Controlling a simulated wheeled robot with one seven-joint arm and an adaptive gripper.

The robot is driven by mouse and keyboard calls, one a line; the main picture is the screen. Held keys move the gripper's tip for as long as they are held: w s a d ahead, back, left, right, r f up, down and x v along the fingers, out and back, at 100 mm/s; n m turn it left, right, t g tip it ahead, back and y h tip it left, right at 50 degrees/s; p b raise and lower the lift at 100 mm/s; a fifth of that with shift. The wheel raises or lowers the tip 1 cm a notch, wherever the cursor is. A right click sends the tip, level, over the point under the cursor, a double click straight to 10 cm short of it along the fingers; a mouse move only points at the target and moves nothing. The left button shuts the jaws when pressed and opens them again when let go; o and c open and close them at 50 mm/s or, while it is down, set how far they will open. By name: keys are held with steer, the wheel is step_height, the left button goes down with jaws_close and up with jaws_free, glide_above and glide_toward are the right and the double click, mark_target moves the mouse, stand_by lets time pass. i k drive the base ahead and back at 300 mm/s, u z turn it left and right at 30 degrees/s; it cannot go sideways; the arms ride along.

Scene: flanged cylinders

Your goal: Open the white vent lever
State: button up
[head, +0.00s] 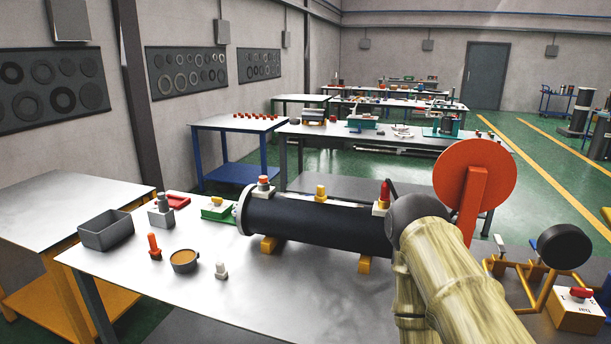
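A black cylinder (315,225) lies on yellow supports on the table, with a pale flange at its left end. On its top are a white block with an orange-red knob (263,187), a yellow fitting (320,193) and a white base with an upright red handle (382,197). I cannot make out which of these, if any, is the white vent lever. My arm, with a bamboo-like surface, rises in front of the cylinder's right end and hides it. My gripper cannot be made out.
A large orange disc (490,170) stands behind my arm. The metal table (310,310) carries a grey bin (106,232), a brown-filled cup (184,262), an orange peg (154,246) and a white peg (221,270). Yellow pipework with a red-knobbed box (577,312) is at right.

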mark_target(499, 242)
steer(key=z, duration=0.05)
steer(key=k, duration=0.55)
steer(key=z, duration=0.5)
steer(key=i, duration=0.6)
steer(key=z, duration=0.7)
steer(key=i, duration=0.65)
